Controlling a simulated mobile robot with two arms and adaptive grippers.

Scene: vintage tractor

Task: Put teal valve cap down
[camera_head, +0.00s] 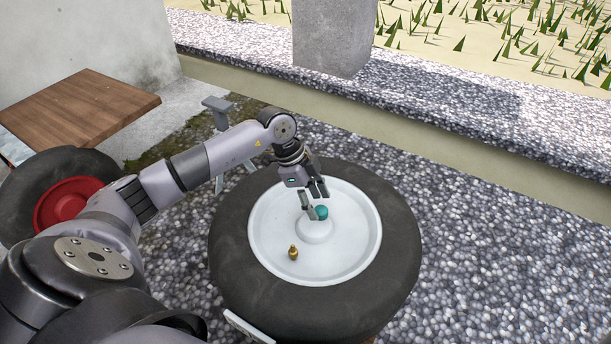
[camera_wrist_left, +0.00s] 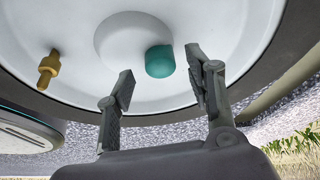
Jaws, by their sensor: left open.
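The teal valve cap (camera_head: 321,212) rests on the white wheel disc (camera_head: 275,220), at the edge of its raised centre hub. In the left wrist view the teal cap (camera_wrist_left: 160,61) shows between and just beyond the two fingertips, nearer the right finger. My left gripper (camera_head: 314,200) is open over the hub, with its fingers apart around the cap's place; in the left wrist view the open gripper (camera_wrist_left: 158,88) has nothing clamped in it. Whether a finger touches the cap I cannot tell. My right gripper is not in view.
A brass valve piece (camera_head: 293,252) stands on the disc's near side. The black tyre (camera_head: 235,262) surrounds the disc. A second tyre with a red hub (camera_head: 68,203) and a wooden tabletop (camera_head: 78,108) are at left. Open gravel (camera_head: 500,230) lies to the right.

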